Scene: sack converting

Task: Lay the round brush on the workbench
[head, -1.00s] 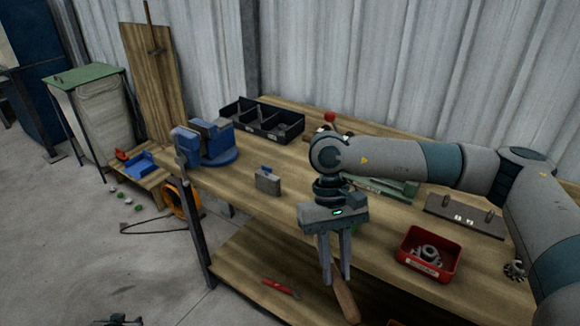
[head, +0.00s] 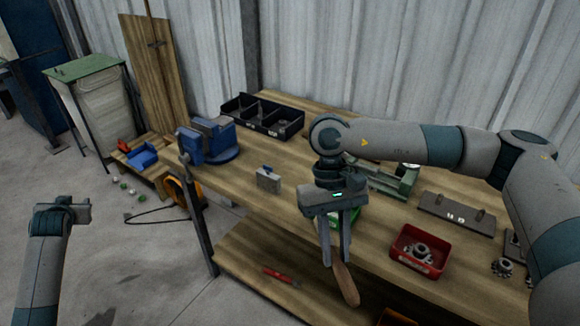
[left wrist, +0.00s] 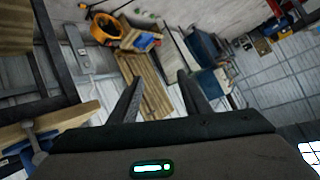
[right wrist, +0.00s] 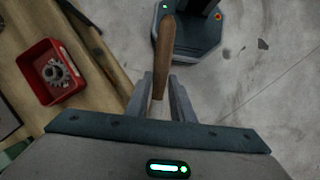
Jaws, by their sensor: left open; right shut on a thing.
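My right gripper (head: 337,260) is shut on the round brush, whose wooden handle (head: 346,286) points down and outward past the fingers. In the right wrist view the handle (right wrist: 164,50) stands out between the fingertips (right wrist: 161,92); the brush head is not clearly visible. The gripper and brush appear in front of the workbench (head: 235,185), above its near edge as pictured. My left gripper (head: 66,208) is at the far left, away from the bench; in the left wrist view its fingers (left wrist: 160,95) are apart and empty.
A bare stretch lies between block and vise. A red tool (head: 281,276) is on the lower shelf.

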